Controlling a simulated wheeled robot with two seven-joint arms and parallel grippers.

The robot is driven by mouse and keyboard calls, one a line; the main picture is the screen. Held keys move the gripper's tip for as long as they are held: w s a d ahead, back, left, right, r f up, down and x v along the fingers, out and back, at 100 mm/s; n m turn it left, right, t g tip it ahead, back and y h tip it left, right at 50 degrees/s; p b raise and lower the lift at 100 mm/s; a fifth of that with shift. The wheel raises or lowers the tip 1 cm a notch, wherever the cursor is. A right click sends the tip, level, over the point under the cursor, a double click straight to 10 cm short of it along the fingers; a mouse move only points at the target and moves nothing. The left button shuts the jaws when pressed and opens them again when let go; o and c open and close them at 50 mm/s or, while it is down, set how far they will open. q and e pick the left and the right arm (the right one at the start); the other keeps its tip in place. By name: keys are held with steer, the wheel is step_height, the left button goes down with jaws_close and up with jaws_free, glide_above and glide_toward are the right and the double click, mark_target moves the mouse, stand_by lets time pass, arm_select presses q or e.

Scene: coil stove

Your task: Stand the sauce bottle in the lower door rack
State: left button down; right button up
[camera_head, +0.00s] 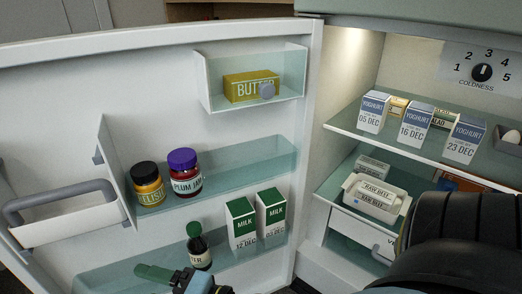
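The sauce bottle (199,248), dark with a green cap and a pale label, is upright at the lower door rack (120,277), left of the milk cartons. Its base is near the rack's front wall; whether it rests on the rack floor is not clear. A gripper (178,281), which looks like my right one, is at the bottom edge just below and in front of the bottle. A teal-green part of it points left. Its fingertips are mostly cut off, so its grip on the bottle cannot be judged. My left gripper is not in view.
Two milk cartons (256,219) stand right of the bottle. The middle rack holds a yellow jar (148,186) and a plum jam jar (184,174); butter (250,86) is above. My dark arm covers the lower right, before the fridge shelves (345,120). The lower rack's left part looks empty.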

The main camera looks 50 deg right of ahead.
steer(key=s+f+n+g, duration=0.5)
steer(key=n+g, duration=0.1)
steer(key=n, duration=0.2)
steer(key=s+d+f+n+g+h, duration=0.6)
steer(key=s+d+n+h, duration=0.1)
steer(key=s+d, duration=0.3)
steer(key=shift+d+f+h, duration=0.25)
steer(key=shift+d+h, duration=0.35)
steer(key=shift+d, duration=0.25)
